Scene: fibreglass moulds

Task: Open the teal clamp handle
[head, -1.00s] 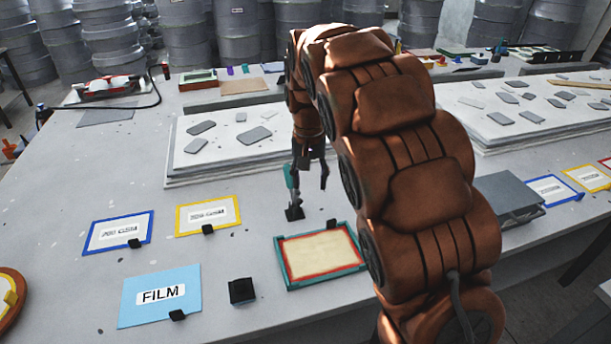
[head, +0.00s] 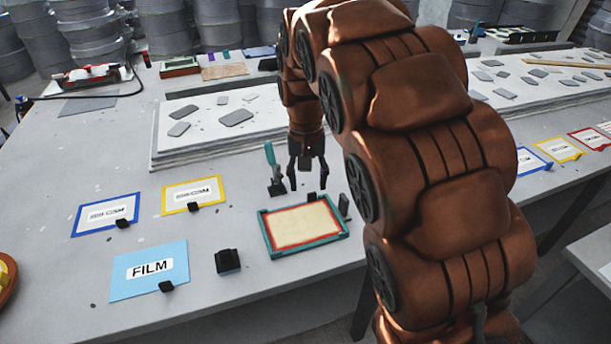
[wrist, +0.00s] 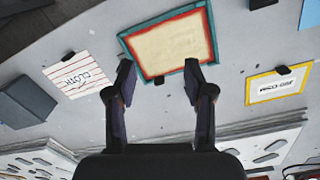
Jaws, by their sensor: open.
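The teal clamp handle (head: 270,154) stands nearly upright above its dark clamp base (head: 277,188) on the grey table, in the head view. My gripper (head: 308,188) points down just right of the clamp. Its two dark fingers are apart with nothing between them, and the handle is outside the left finger. In the wrist view, the open fingers (wrist: 158,78) show above the table, with a teal-edged frame (wrist: 123,40) beyond them. I cannot make out the clamp handle in the wrist view.
The teal-edged frame (head: 268,240) lies in front of my gripper. A black block (head: 228,261), a blue FILM card (head: 149,284) and yellow (head: 193,181) and blue (head: 105,229) bordered cards lie to the left. A white slab (head: 200,142) with grey pieces lies behind.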

